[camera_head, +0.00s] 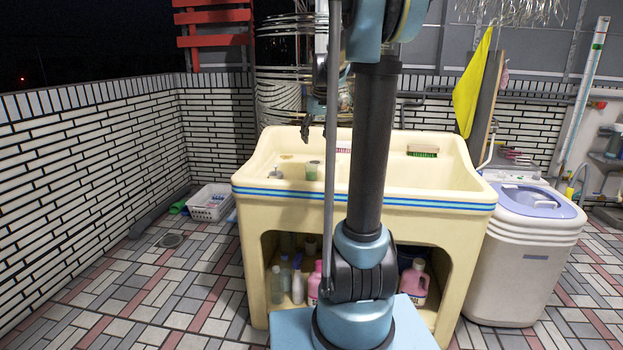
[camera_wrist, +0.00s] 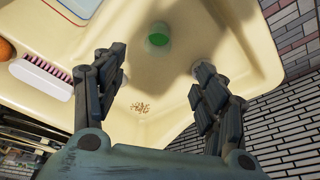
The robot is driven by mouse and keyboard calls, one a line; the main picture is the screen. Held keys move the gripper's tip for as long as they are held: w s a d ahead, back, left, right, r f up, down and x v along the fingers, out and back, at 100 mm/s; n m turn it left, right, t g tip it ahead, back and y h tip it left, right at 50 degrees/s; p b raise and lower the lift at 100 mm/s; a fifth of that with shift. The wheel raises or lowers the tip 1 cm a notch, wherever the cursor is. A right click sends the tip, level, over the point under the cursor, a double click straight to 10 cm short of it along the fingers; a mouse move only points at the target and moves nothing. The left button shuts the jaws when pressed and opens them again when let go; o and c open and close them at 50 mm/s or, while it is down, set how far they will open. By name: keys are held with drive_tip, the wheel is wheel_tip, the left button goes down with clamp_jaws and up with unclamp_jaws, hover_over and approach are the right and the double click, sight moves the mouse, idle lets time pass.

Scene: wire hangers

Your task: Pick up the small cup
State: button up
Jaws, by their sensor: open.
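A small translucent cup with green inside (camera_head: 311,171) stands in the left part of the cream sink (camera_head: 440,190). In the wrist view the cup (camera_wrist: 158,38) is beyond my fingertips, near the top middle. My gripper (camera_wrist: 160,62) is open and empty, with its dark fingers spread either side of the cup's line and apart from it. In the head view my gripper (camera_head: 318,132) hangs above the sink's back left, above the cup. A second small pale object (camera_head: 275,172) sits left of the cup; the right finger partly hides it in the wrist view (camera_wrist: 207,66).
A white brush with pink bristles (camera_wrist: 42,77) lies on the sink ledge, and another brush (camera_head: 422,152) is farther right. The sink's raised walls surround the cup. A washing machine (camera_head: 530,230) stands right; bottles (camera_head: 414,283) fill the space below.

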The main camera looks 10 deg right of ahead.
approach(311, 171)
drive_tip(key=w+f, duration=0.4)
drive_tip(key=f, duration=0.1)
drive_tip(key=shift+d+f, duration=0.1)
drive_tip(key=shift+f, duration=0.05)
drive_tip(key=shift+d+x, duration=0.2)
drive_tip(key=shift+x, duration=2.7)
drive_tip(key=shift+s+a+f, duration=0.1)
drive_tip(key=shift+s+a, duration=0.1)
drive_tip(key=c, duration=1.2)
